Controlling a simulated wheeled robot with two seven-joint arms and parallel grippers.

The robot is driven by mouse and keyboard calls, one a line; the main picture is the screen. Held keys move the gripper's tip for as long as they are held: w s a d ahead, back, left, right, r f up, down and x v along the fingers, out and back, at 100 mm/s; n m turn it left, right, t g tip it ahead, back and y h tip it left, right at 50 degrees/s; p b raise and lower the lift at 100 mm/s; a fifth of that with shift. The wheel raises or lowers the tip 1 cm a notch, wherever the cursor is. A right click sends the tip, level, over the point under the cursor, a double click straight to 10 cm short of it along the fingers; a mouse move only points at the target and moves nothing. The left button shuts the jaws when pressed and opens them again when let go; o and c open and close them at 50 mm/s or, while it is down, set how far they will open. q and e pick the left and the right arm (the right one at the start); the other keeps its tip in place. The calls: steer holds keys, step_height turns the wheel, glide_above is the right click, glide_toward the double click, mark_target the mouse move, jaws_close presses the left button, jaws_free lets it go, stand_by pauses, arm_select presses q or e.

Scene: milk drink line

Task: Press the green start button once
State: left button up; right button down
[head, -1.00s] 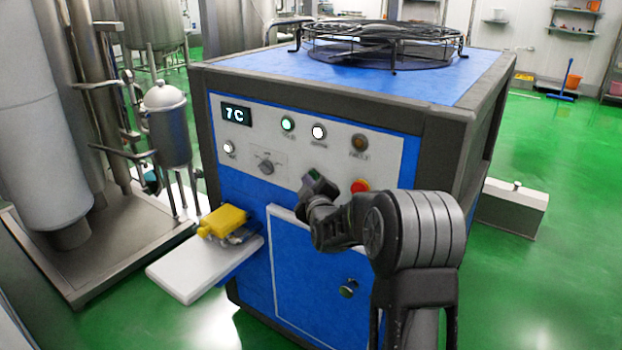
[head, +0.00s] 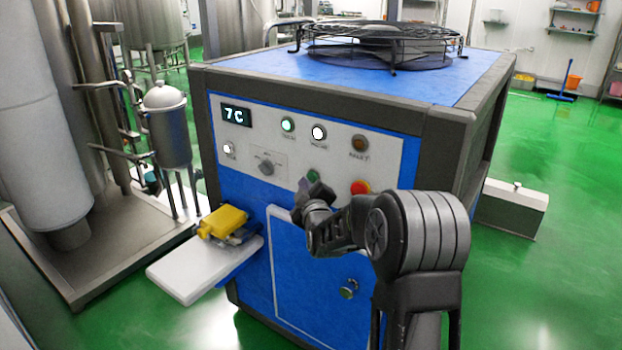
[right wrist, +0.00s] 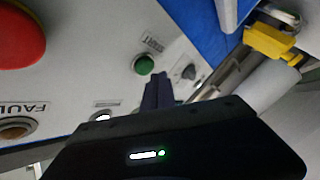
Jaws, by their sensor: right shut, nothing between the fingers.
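The green start button (head: 313,175) is on the white control panel of the blue machine. It also shows in the right wrist view (right wrist: 144,65), beside a START label. My right gripper (head: 304,188) is shut and empty, its tips close to the button, just below and left of it in the head view. In the right wrist view the dark fingers (right wrist: 157,90) end beside the button and leave its face uncovered. I cannot tell how far the tips are from the panel. My left gripper is not in view.
A red button (head: 360,187) sits right of the green one, with an amber fault lamp (head: 360,142) above. A knob (head: 266,167) and a display reading 7C (head: 236,115) are to the left. A white shelf (head: 190,272) holding a yellow object (head: 223,221) juts out lower left.

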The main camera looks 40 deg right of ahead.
steer(key=a, duration=0.1)
steer(key=s+a, duration=0.1)
steer(key=a, duration=0.1)
steer(key=a+p, duration=0.1)
steer(key=a, duration=0.1)
steer(key=shift+s, duration=0.25)
steer(key=shift+d, duration=0.1)
stand_by(0.8)
